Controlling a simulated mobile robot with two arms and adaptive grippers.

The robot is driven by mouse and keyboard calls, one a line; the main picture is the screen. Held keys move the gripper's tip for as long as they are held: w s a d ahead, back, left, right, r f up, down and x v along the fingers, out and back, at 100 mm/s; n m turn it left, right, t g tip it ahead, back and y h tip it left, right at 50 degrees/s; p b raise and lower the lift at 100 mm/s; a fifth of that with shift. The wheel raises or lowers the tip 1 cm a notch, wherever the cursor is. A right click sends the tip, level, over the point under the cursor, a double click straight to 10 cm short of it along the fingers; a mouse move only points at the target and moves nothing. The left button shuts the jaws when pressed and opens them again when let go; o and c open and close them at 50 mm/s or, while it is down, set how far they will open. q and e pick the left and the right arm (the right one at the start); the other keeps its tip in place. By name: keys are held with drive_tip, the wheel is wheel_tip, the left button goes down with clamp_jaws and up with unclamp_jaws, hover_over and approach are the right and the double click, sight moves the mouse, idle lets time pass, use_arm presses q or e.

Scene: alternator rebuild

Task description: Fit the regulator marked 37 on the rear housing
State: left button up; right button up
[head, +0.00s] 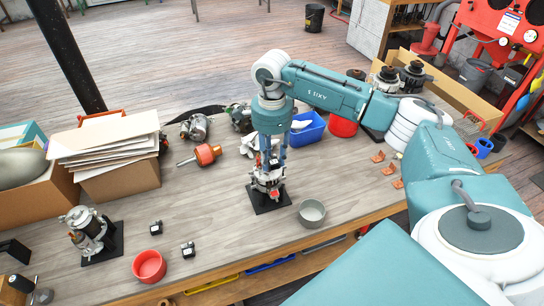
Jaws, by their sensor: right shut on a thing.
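My right gripper (270,160) points straight down over a partly built alternator unit (267,182) on a black base plate (271,203) in the middle of the bench. It is shut on a small part at the top of this unit. The fingers and the unit hide most of that part, and I cannot read any mark on it. I cannot tell whether it touches the housing. Two small black blocks with pale faces, one (156,228) behind the other (188,250), lie on the bench to the left; their marks are unreadable. My left gripper is out of view.
A grey bowl (312,213) stands just right of the base plate. A red bowl (149,266) and a second unit (88,230) stand at left. An orange-headed tool (206,155), blue bin (308,128) and copper-coloured pieces (390,169) lie around. Bare bench lies left of the plate.

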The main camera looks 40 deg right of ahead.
sight(272, 168)
drive_tip(key=shift+f+b, duration=0.7)
drive_tip(key=shift+f, duration=0.15)
drive_tip(key=shift+f, duration=0.15)
drive_tip(key=shift+f+b, duration=0.8)
drive_tip(key=shift+f, duration=0.05)
drive_tip(key=shift+s+a+f, duration=0.1)
drive_tip(key=shift+s, duration=0.05)
drive_tip(key=shift+f, duration=0.1)
